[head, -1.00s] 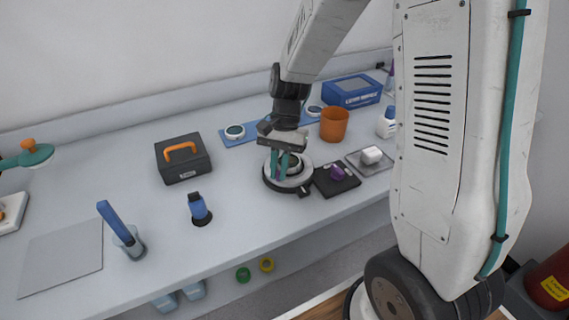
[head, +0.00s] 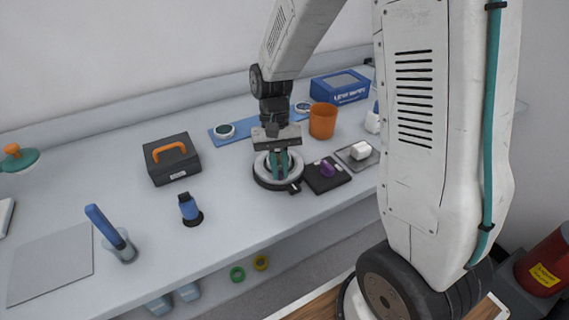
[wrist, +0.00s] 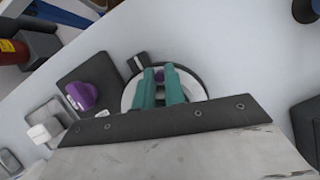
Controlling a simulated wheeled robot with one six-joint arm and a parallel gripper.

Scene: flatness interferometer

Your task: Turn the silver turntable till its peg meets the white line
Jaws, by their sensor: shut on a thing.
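The silver turntable (head: 261,170) is a round disc on a dark base on the bench; it also shows in the wrist view (wrist: 197,91). My gripper (head: 281,170) points down over it, with teal fingers shut on a small purple peg (wrist: 160,75), mostly hidden between them. A black block with a white line (head: 295,187) sits at the turntable's front right rim. In the wrist view this white-line block (wrist: 138,62) is just left of and beyond the fingers, apart from them. The exact gap between peg and line is hard to tell.
A black pad with a purple object (head: 327,169) and a tray with a white block (head: 360,151) stand right of the turntable. An orange cup (head: 322,121) is behind. Bare bench lies between.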

